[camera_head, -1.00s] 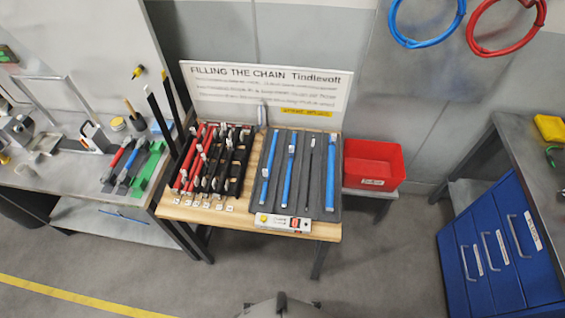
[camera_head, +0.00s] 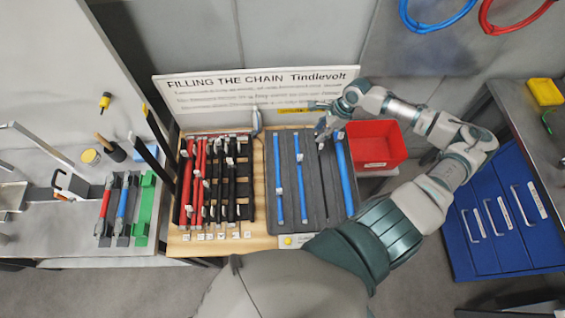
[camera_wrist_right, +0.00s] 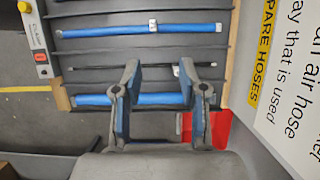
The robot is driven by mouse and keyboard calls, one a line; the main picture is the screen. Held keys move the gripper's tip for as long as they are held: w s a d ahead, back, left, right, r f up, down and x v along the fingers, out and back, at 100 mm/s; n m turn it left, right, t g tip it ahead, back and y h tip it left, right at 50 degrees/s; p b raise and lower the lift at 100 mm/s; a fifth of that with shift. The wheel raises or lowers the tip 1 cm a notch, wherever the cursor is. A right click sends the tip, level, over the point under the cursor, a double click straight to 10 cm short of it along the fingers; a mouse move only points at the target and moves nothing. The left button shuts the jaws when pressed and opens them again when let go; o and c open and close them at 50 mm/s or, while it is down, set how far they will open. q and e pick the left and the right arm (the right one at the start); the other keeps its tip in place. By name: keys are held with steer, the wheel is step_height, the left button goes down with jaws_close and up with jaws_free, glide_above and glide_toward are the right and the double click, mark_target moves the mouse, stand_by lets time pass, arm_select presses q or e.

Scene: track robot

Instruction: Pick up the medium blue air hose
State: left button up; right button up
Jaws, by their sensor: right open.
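Three blue air hoses lie in a dark grooved tray (camera_head: 310,205): one at the left (camera_head: 278,185), one beside it with a white tag (camera_head: 301,190), and a thicker one at the right (camera_head: 346,178). I cannot tell for certain which counts as medium. A thin black hose (camera_wrist_right: 145,69) lies between the tagged and thick ones. My right gripper (camera_head: 327,122) is over the tray's far right end. In the right wrist view it is open and empty (camera_wrist_right: 159,70), its fingers crossing in front of the thick hose (camera_wrist_right: 158,99); the tagged hose (camera_wrist_right: 110,32) lies beyond the fingertips. My left gripper is out of view.
A sign board (camera_head: 220,92) stands behind the tray. A red bin (camera_head: 378,150) is at its right, and red and black parts (camera_head: 215,185) fill a rack at its left. A blue drawer cabinet (camera_head: 505,220) stands at the right.

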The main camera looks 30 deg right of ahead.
glide_toward(301, 155)
steer(key=f, duration=0.1)
steer(key=x, duration=0.9)
steer(key=shift+w+a+f, duration=0.1)
steer(key=shift+a+f, duration=0.05)
steer(key=shift+f, duration=0.05)
steer(key=shift+w+a+f, duration=0.1)
steer(key=shift+w+f, duration=0.1)
steer(key=shift+f, duration=0.25)
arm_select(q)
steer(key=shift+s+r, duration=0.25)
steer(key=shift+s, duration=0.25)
arm_select(e)
steer(key=shift+s, duration=0.1)
jaws_close()
